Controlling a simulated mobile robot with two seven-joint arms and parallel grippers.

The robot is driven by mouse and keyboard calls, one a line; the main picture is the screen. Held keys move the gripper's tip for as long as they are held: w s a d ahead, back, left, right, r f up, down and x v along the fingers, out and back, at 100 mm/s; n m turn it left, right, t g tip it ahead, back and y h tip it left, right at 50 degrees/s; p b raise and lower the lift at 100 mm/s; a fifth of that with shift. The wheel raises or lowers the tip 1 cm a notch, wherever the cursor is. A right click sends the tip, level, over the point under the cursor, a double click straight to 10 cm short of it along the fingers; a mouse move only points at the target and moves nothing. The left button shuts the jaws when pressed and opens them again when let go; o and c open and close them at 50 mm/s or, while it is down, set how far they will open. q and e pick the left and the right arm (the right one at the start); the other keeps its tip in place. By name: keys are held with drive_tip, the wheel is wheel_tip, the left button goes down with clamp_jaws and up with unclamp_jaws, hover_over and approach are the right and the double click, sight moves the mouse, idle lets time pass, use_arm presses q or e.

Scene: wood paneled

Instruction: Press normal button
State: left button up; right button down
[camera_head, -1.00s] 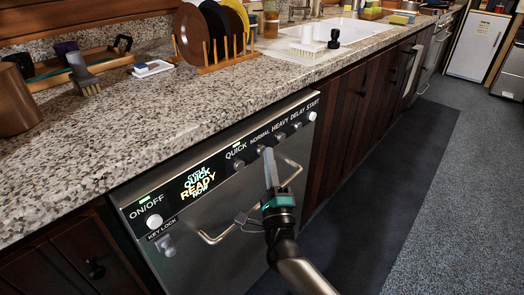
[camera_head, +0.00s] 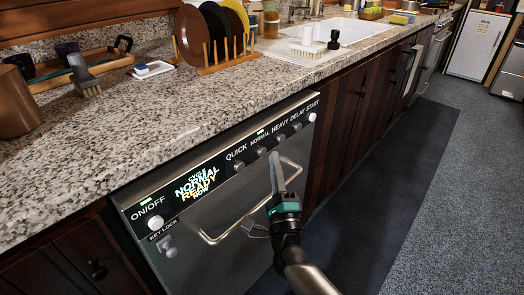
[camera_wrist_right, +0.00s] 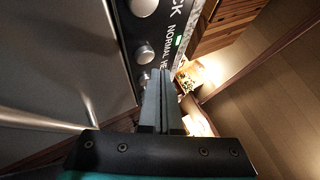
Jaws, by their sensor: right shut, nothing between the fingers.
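The normal button (camera_head: 262,152) is a round knob on the dishwasher's control panel, below the NORMAL label. It also shows in the right wrist view (camera_wrist_right: 145,53). My right gripper (camera_head: 273,154) is shut and empty. Its fingertips (camera_wrist_right: 160,72) point at the panel just right of the normal button, near the heavy button (camera_head: 281,139). They look a little apart from the panel; exact contact cannot be told. My left gripper is out of view.
The dishwasher's bar handle (camera_head: 210,238) runs below the buttons, close to my right gripper. The granite counter (camera_head: 130,145) overhangs above the panel. A plate rack (camera_head: 230,62) stands on it. Dark cabinets lie on the right, with clear floor in front.

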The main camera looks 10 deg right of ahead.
drive_tip(key=s+d+p, duration=0.1)
drive_tip(key=s+d, duration=0.1)
drive_tip(key=s+d+p, duration=0.1)
drive_tip(key=s, duration=0.1)
drive_tip(key=shift+s+d, duration=0.35)
idle(0.7)
